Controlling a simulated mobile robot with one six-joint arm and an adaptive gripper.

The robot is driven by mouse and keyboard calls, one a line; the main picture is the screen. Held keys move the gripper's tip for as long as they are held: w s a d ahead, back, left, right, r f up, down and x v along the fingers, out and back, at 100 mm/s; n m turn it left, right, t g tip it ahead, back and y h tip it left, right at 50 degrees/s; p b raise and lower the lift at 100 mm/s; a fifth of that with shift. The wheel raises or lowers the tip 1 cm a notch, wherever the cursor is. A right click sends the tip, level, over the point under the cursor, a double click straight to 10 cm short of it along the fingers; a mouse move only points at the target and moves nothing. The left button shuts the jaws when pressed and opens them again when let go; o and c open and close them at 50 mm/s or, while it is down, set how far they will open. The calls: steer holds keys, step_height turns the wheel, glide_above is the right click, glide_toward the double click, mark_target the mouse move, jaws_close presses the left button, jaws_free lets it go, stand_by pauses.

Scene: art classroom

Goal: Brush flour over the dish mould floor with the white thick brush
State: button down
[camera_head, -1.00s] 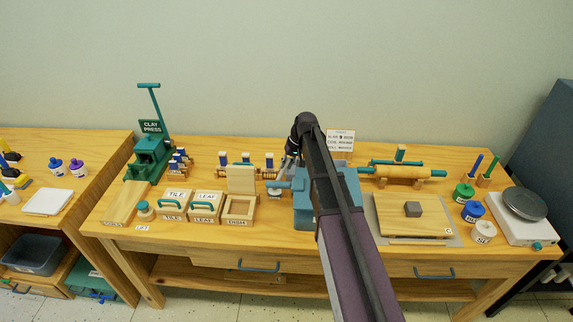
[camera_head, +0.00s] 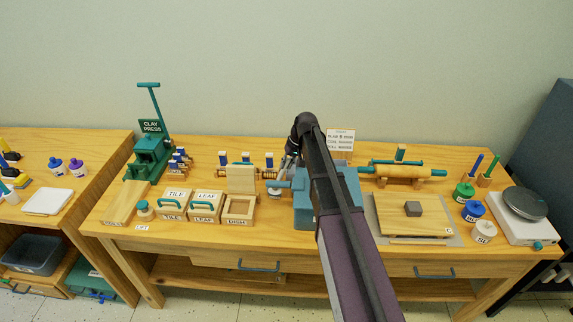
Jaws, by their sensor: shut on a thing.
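My gripper (camera_head: 290,163) is partly hidden behind my arm, behind and to the right of the dish mould, near the blue-grey block on the table. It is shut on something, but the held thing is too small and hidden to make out. I cannot pick out the white thick brush for certain.
Closed TILE (camera_head: 173,205) and LEAF (camera_head: 206,206) moulds stand left of the dish mould. The green clay press (camera_head: 150,150) is at the back left. A blue-grey block (camera_head: 347,194) stands right of the dish mould.

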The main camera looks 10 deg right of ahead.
steer(key=shift+f+b, duration=0.35)
steer(key=shift+b, duration=0.05)
stand_by(1.8)
steer(key=shift+r, duration=0.1)
steer(key=shift+r+p, duration=3.4)
steer(key=shift+p, duration=0.15)
step_height(320, 180, up, 14)
steer(key=p, duration=1.4)
step_height(320, 180, down, 14)
steer(key=b, duration=1.4)
